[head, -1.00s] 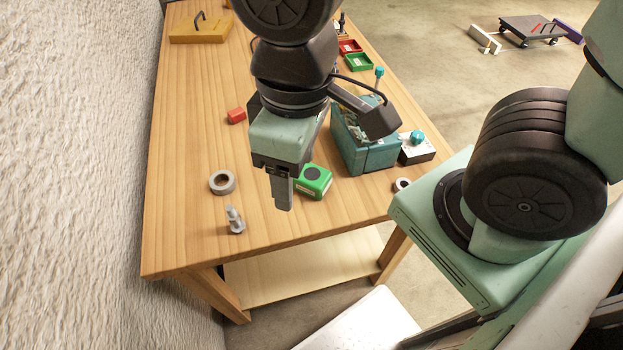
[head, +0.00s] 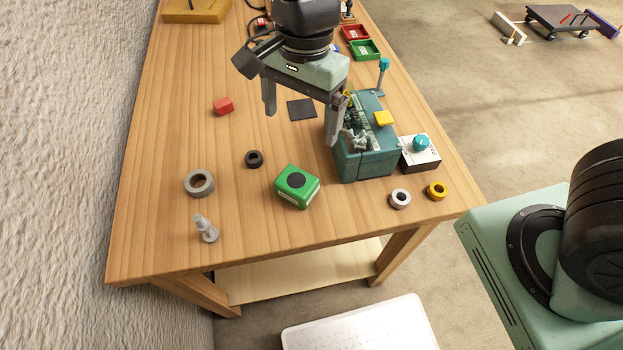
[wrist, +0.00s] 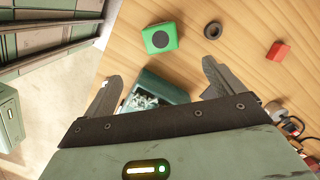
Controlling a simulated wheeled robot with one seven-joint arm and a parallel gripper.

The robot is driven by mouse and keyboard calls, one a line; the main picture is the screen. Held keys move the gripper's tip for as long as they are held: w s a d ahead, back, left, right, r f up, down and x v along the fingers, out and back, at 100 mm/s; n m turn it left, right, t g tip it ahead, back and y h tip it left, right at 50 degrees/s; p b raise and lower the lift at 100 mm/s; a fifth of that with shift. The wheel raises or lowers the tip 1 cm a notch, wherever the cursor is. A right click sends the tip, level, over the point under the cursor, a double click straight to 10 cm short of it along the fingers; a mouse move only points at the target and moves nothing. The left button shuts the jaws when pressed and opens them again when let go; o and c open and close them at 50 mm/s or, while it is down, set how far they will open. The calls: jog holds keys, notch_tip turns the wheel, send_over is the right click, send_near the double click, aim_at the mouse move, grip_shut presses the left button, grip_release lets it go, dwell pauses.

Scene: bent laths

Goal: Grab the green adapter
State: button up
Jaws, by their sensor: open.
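The green adapter (head: 297,187) is a green block with a black round spot on top. It stands on the wooden table near its front edge, and shows at the top of the wrist view (wrist: 160,38). My gripper (head: 301,127) is open and empty, fingers down, behind the adapter and apart from it. In the head view its right finger overlaps the left side of the teal box (head: 368,166). In the wrist view (wrist: 162,72) the teal box lies between the fingers and the adapter beyond their tips.
Near the adapter are a black ring (head: 254,159), a grey ring (head: 188,184), a grey bolt-like piece (head: 207,230) and a white ring (head: 400,199). A white box (head: 420,153) with a teal knob stands right of the teal box. A rough wall borders the left.

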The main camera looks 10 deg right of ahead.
send_over(296, 180)
jog(key=f, duration=1)
jog(key=shift+w+d+p, duration=0.1)
jog(key=shift+d+p, duration=0.25)
jog(key=shift+d, duration=0.05)
jog(key=shift+a+f+p, duration=0.2)
jog(key=shift+f+p, duration=0.15)
jog(key=shift+f, duration=1.3)
jog(key=shift+a+f+p, duration=0.2)
jog(key=shift+f+p, duration=0.1)
jog(key=shift+f, duration=1.3)
jog(key=c, duration=1.1)
